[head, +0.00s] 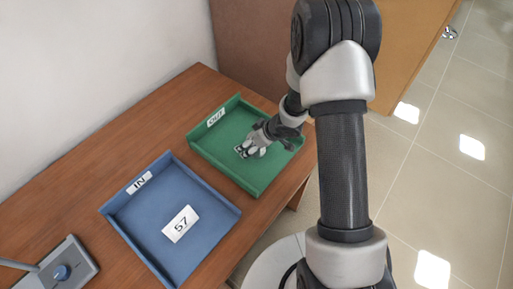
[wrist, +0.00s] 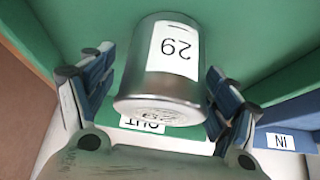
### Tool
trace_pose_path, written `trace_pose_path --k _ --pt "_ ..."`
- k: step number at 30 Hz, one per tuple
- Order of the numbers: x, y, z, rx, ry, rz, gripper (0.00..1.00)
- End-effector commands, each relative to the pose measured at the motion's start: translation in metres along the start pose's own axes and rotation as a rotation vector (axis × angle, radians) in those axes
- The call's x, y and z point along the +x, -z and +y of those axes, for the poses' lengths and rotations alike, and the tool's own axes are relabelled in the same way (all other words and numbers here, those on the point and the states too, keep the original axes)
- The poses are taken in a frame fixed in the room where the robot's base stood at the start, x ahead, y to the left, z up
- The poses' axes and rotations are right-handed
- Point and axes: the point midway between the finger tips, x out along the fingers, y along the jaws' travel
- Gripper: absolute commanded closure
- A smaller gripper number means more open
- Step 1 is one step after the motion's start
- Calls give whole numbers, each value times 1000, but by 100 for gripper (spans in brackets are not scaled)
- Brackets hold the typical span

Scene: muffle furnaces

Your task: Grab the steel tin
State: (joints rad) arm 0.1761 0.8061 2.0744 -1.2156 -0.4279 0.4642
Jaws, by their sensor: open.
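The steel tin (wrist: 158,92) is a metal cylinder with a white number label on its side. In the wrist view it stands between the two spread fingers of my gripper (wrist: 160,68). A gap shows between the tin and the left finger; the right finger is close to the tin, and I cannot tell whether it touches. In the head view my gripper (head: 250,146) is low inside the green OUT tray (head: 208,157), at the tin, which it largely hides there. My gripper is open.
A blue IN tray (head: 120,222) with a white card marked 57 (head: 180,224) lies beside the green tray on the wooden table (head: 160,122). A grey device with a blue knob (head: 62,272) stands at the lower left. The green tray's walls surround my gripper.

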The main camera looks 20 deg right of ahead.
Motion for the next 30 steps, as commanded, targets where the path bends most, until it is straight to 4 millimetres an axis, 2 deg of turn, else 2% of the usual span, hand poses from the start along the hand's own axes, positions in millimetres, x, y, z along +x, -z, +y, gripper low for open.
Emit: trace_pose_path --k 7,30 --pt "2 1 0 1 -1 1 20" --pt "2 0 0 1 0 1 71"
